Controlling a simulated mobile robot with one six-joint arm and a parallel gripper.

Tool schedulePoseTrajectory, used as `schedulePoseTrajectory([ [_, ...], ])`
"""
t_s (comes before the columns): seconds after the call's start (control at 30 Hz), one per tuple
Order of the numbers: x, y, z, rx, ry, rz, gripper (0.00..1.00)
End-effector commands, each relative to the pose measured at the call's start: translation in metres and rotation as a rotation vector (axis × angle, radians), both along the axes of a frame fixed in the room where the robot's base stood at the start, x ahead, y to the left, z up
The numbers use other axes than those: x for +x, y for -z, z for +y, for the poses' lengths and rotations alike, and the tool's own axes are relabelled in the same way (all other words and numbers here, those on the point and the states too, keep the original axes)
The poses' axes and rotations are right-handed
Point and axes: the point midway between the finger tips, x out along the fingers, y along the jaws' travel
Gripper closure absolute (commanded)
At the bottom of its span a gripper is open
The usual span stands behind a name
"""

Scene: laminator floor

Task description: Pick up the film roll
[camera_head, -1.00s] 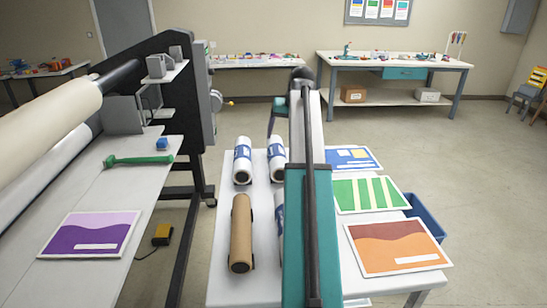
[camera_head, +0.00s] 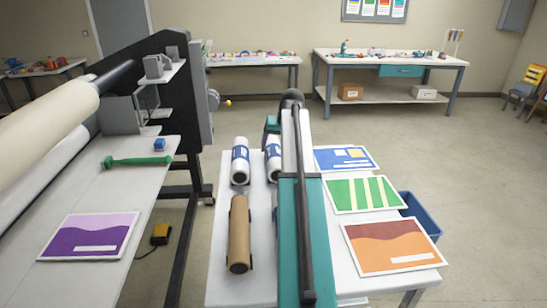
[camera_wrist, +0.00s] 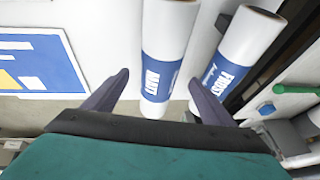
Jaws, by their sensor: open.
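Two white film rolls with blue labels lie side by side on the white table. In the head view, the left roll (camera_head: 240,162) is in full sight and the right roll (camera_head: 273,158) is partly covered by my arm. In the wrist view, one roll (camera_wrist: 161,60) lies between the fingers of my gripper (camera_wrist: 158,82), and the other roll (camera_wrist: 238,55) is beyond the right finger. My gripper is open and empty; I cannot tell its height over the rolls. A brown cardboard-coloured roll (camera_head: 239,234) lies nearer on the table.
The white table (camera_head: 222,285) also bears a blue print (camera_head: 335,160), a green striped print (camera_head: 362,194) and an orange print (camera_head: 390,247) on the right. The laminator (camera_head: 180,95), with a green-handled tool (camera_head: 138,161), is on the left.

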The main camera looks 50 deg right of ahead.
Motion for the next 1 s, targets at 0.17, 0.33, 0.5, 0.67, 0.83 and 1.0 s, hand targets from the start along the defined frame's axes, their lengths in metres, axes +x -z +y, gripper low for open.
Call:
schedulePoseTrajectory([
  [0.17,0.003,0.007,-0.001,0.000,-0.001,0.001,0.22],
  [0.33,0.003,0.007,0.000,0.000,-0.001,0.001,0.22],
  [0.5,0.003,0.007,0.000,0.000,-0.001,0.001,0.22],
  [0.67,0.007,0.011,-0.002,0.001,-0.001,0.000,0.22],
  [0.83,0.014,0.023,-0.005,0.002,-0.002,0.002,0.22],
  [1.0,0.021,0.039,-0.008,0.002,-0.003,0.002,0.22],
])
